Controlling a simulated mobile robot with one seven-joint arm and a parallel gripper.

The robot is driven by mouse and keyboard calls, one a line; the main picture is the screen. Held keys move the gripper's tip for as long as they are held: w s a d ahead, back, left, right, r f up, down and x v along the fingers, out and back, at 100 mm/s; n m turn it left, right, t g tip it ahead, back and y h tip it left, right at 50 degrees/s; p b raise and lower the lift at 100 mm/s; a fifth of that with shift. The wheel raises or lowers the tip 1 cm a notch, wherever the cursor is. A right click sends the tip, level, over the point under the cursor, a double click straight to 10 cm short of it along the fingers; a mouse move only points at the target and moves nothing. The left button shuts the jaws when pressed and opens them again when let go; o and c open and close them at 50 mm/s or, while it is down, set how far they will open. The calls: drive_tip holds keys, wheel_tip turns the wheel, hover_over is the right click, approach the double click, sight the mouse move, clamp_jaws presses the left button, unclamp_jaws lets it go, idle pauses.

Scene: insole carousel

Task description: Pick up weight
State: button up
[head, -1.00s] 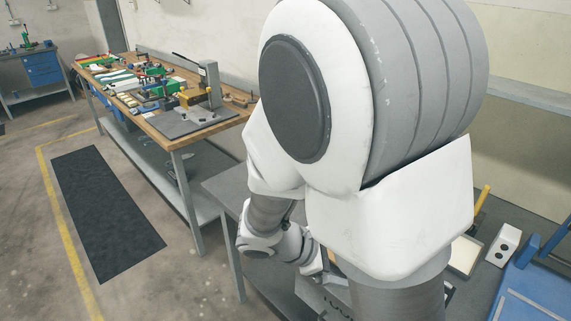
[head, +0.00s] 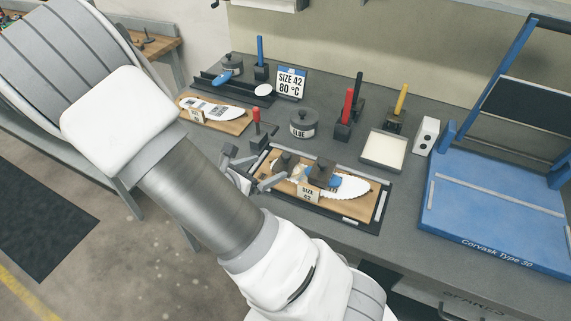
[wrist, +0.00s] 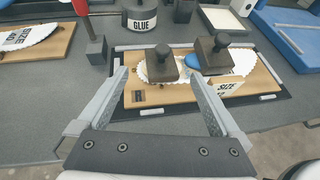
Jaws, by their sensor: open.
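Two dark weights with round knobs stand on a white insole (head: 355,186) on a wooden board in a dark tray (head: 378,215). The left weight (head: 284,164) also shows in the wrist view (wrist: 162,66). The right weight (head: 321,174) also shows in the wrist view (wrist: 222,55), next to a blue patch on the insole. My gripper (head: 250,168) is open and empty at the tray's left side. In the wrist view its fingertips (wrist: 158,74) frame the left weight, which appears just beyond them. A "SIZE 42" card (head: 308,193) stands at the board's front edge.
A grey glue pot (head: 303,123) stands behind the tray, with a red-handled tool (head: 256,128) near my gripper. Another insole board (head: 215,113) lies back left. A white-topped tray (head: 384,149) and blue Corvask machine (head: 490,220) are at right.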

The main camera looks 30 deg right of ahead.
sight(283, 159)
drive_tip(key=x, duration=0.9)
drive_tip(key=shift+w+d+b, duration=0.2)
drive_tip(key=shift+d+b, duration=0.05)
drive_tip(key=shift+b, duration=0.1)
clamp_jaws()
